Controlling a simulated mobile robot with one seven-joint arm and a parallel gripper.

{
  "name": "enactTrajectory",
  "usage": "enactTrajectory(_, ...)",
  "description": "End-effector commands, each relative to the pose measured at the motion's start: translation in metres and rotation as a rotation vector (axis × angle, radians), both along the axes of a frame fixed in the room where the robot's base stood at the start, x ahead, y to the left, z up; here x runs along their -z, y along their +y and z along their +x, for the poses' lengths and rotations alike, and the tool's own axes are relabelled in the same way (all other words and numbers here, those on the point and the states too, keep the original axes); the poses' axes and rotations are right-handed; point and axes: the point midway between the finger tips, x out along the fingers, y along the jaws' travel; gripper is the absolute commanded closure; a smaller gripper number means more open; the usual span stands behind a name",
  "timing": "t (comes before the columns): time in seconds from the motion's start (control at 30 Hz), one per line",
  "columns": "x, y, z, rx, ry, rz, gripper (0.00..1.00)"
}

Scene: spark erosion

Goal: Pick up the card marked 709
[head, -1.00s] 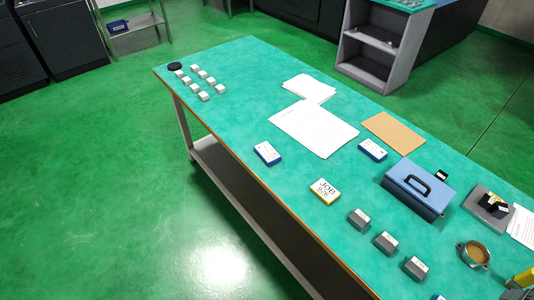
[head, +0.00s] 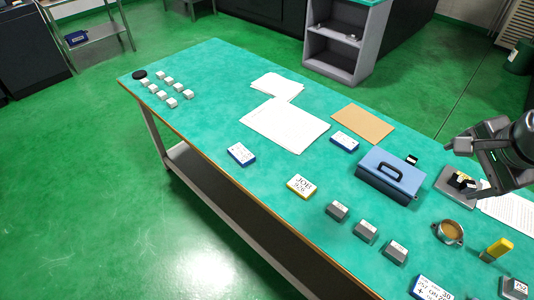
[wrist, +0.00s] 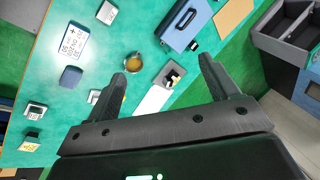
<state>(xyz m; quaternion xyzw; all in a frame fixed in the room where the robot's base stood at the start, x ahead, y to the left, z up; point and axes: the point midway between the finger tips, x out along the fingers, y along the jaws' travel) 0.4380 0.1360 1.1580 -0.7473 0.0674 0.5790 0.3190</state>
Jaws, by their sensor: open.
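I cannot read 709 on any card. A yellow-edged card (head: 300,186) is marked JOB and a number that looks like 926. Blue-edged cards lie at the left (head: 241,153), near the brown sheet (head: 344,141) and at the bottom edge (head: 428,288); their print is too small or cut off to read surely. A lettered white card also shows in the wrist view (wrist: 73,42). My gripper (head: 464,170) is above the table's right part, over the grey block, away from these cards. Its fingers stand apart and empty in the wrist view (wrist: 169,62).
A blue cash box (head: 390,176) stands right of centre, with grey blocks (head: 366,231) in front. A brass-coloured ring (head: 449,232), a yellow object (head: 497,249) and a grey block with a black part (head: 456,186) are at the right. White papers (head: 285,123) lie mid-table.

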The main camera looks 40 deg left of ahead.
Motion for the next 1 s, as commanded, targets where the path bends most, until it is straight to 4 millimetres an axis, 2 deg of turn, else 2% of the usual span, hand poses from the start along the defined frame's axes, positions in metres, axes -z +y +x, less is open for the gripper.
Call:
enactTrajectory(0.03,0.003,0.02,0.013,0.032,0.034,0.024,0.2)
enactTrajectory(0.1,0.007,0.046,0.028,0.091,0.078,0.062,0.2)
enactTrajectory(0.17,0.01,0.069,0.039,0.143,0.115,0.09,0.2)
enactTrajectory(0.3,0.024,0.127,0.061,0.264,0.202,0.143,0.2)
enactTrajectory(0.53,0.059,0.233,0.078,0.462,0.334,0.195,0.2)
enactTrajectory(0.77,0.108,0.346,0.067,0.655,0.441,0.215,0.2)
enactTrajectory(0.87,0.133,0.396,0.051,0.734,0.478,0.217,0.2)
enactTrajectory(1.0,0.172,0.462,0.02,0.843,0.522,0.216,0.2)
